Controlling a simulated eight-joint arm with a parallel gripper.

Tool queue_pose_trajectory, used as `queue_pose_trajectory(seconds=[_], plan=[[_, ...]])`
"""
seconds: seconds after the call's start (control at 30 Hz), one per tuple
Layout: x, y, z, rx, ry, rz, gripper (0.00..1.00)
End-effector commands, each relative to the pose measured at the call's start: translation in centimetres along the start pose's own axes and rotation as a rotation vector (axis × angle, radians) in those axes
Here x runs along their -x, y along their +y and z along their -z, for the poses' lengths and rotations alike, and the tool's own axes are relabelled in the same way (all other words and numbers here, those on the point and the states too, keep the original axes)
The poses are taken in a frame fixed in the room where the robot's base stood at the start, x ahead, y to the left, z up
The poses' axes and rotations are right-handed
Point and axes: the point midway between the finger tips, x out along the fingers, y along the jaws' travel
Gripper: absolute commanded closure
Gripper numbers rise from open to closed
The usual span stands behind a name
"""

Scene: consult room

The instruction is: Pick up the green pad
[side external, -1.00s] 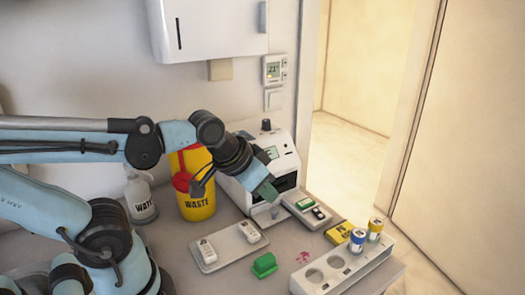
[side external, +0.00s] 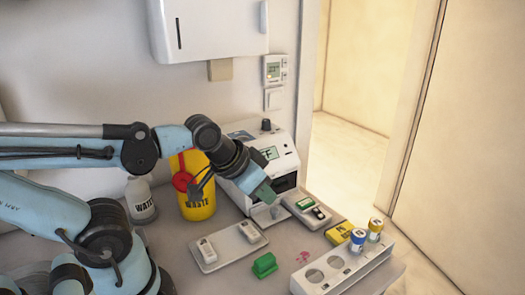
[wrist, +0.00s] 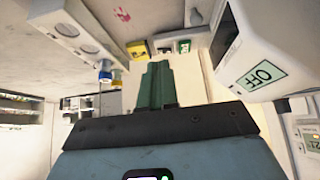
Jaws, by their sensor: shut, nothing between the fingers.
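A small bright green pad (side external: 264,265) lies on the grey table in front of the machine. A second, smaller green-faced item (side external: 305,202) sits on a light tray near the machine; it also shows in the wrist view (wrist: 184,46). My gripper (side external: 265,194) hangs in front of the machine's opening, above the table and behind the green pad, apart from it. Its green fingers (wrist: 157,80) are shut together with nothing between them. I cannot make out the bright green pad in the wrist view.
The machine (side external: 276,149), its screen reading OFF (wrist: 263,75), stands at the back. A tray with two white items (side external: 207,262) lies left of the pad. A white rack (side external: 303,282) with blue and yellow jars stands right, near a yellow box (side external: 339,233). A waste bin (side external: 199,204) stands behind.

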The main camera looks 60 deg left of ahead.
Motion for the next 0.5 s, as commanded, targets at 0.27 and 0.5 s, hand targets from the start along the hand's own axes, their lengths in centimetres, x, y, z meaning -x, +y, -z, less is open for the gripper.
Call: queue_pose_trajectory(seconds=[0.27, 0.5], plan=[[0.0, 0.0, 0.0, 0.0, 0.0, 0.0, 1.0], [0.0, 0.0, 0.0, 0.0, 0.0, 0.0, 0.63]])
